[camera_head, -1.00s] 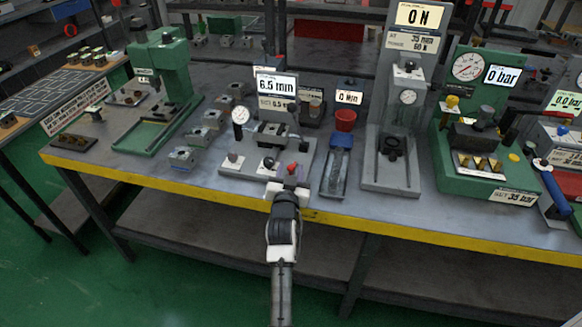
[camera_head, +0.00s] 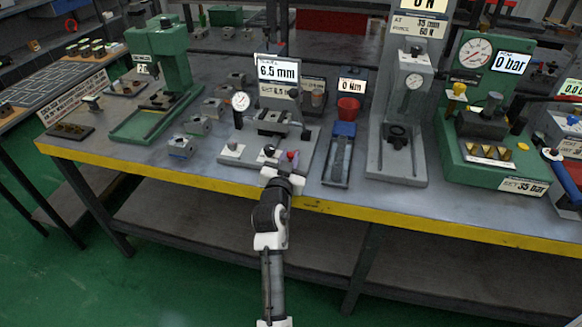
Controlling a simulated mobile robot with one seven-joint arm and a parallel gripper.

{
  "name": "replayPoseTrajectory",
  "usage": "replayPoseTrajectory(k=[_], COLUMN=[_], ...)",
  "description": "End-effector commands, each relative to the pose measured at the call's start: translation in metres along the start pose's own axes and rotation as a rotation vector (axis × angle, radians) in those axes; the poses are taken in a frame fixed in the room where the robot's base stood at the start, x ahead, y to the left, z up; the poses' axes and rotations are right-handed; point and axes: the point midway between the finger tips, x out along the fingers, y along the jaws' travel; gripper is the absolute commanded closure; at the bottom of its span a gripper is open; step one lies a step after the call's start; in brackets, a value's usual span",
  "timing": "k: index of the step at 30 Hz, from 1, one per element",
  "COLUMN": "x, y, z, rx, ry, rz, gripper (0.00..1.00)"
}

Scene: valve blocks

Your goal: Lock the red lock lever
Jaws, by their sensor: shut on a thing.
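The red lock lever (camera_head: 291,155) is a small red piece at the front right of a grey fixture (camera_head: 309,140) on the bench. The fixture has a round dial gauge (camera_head: 241,101) and a display (camera_head: 277,69) reading 6.5 mm. My gripper (camera_head: 287,167) reaches in from the front, over the yellow bench edge, and is shut on the lever. The gripper hides much of the lever, so its exact angle is hard to tell. A black knob (camera_head: 269,151) and a white block (camera_head: 232,150) sit left of the lever on the same base.
Several grey blocks and a green press (camera_head: 165,55) stand to the left. Open floor lies in front.

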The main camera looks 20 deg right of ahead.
Motion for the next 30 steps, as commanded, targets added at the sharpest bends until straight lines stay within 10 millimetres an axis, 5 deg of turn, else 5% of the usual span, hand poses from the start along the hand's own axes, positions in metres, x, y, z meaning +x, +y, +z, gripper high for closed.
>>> replayPoseTrajectory(k=[15,16,20,30], x=[0.0000,0.0000,0.0000,-0.0029], y=[-0.0023,-0.0023,-0.0021,-0.0017], z=[-0.0004,-0.0004,-0.0003,0.0005], rx=[0.003,0.003,0.003,0.003], ry=[0.007,0.007,0.007,0.007], rz=[0.033,0.033,0.033,0.034], gripper=[1.00,0.78,0.61,0.60])
